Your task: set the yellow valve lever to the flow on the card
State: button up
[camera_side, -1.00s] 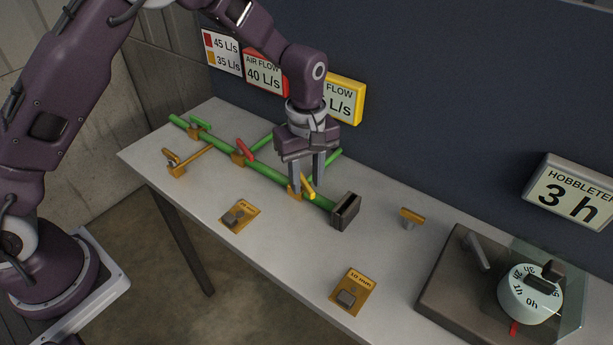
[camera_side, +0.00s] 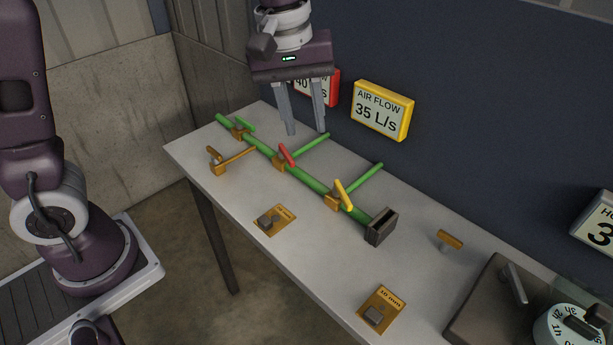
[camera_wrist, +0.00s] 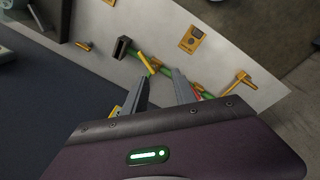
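The yellow valve lever (camera_side: 343,194) sits on an orange valve body on the green pipe (camera_side: 309,184), near the pipe's dark end block. It stands at a slant across the pipe and also shows in the wrist view (camera_wrist: 147,62). The yellow-framed card (camera_side: 382,110) on the back panel reads "AIR FLOW 35 L/s". My gripper (camera_side: 306,132) is raised above the far part of the table, up and left of the yellow lever. Its two fingers are apart with nothing between them, and it touches no lever.
An orange side valve (camera_side: 217,160), two orange plates with knobs (camera_side: 274,220) (camera_side: 381,309) and a dial timer (camera_side: 568,328) share the table. The front middle is clear.

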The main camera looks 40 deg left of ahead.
jog(key=s+a+r+m+t, duration=0.2)
jog(key=s+a+m, duration=0.15)
jog(key=s, duration=0.65)
jog(key=s+a+r+m+t, duration=0.2)
jog(key=s+m, duration=0.3)
jog(key=s, duration=0.5)
jog(key=n+g, duration=0.6)
jog(key=n, duration=0.8)
send_over(288, 154)
jog(key=shift+y, duration=0.4)
notch_tip(288, 154, down, 15)
jog(key=shift+s+r, duration=0.15)
jog(key=shift+r, duration=0.05)
notch_tip(288, 154, down, 8)
jog(key=shift+r, duration=0.2)
grip_shut()
